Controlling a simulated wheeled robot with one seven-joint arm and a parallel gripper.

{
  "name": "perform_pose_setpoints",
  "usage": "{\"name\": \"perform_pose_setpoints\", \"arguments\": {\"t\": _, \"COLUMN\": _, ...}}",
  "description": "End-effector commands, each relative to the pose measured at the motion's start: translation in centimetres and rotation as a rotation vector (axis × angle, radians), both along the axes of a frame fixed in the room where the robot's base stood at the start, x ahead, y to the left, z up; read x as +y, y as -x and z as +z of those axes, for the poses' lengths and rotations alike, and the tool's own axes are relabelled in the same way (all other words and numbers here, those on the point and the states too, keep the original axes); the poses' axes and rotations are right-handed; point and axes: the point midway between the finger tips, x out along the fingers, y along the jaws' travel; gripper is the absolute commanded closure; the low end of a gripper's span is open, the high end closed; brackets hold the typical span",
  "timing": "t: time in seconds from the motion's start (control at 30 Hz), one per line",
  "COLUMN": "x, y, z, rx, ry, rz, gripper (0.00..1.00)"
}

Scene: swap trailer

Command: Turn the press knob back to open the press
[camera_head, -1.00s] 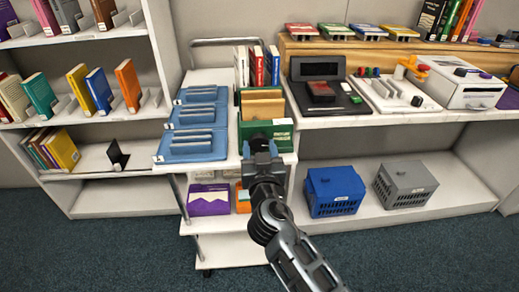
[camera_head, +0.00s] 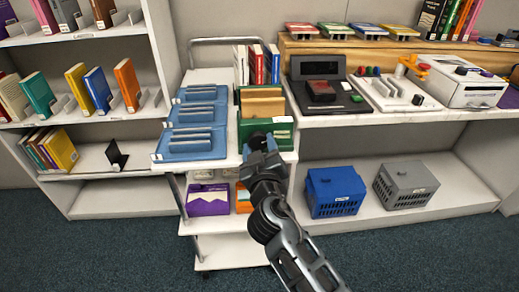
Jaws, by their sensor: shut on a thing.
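The press (camera_head: 285,137) is a green box-like body with a white label on its front. Wooden boards (camera_head: 262,103) sit in its top. It stands on the right part of the white cart's top. My gripper (camera_head: 260,143) is at the front face of the press, left of the label. It is shut on the dark press knob, which is mostly hidden by the blue-grey fingers and wrist.
Blue racks (camera_head: 190,145) stand left of the press on the cart (camera_head: 215,165). Red and white books (camera_head: 258,65) stand behind it. A counter (camera_head: 335,120) with a black device is at the right. A blue crate (camera_head: 335,192) and a grey crate (camera_head: 405,185) sit on the shelf below.

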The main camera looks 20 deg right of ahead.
Motion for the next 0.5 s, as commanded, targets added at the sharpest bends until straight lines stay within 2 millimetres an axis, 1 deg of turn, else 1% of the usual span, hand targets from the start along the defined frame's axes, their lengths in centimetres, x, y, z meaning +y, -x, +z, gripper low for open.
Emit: {"name": "perform_pose_setpoints", "arguments": {"t": 0.5, "x": -0.05, "y": 0.04, "z": 0.16, "rx": 0.152, "ry": 0.466, "rz": 0.001, "gripper": 0.74}}
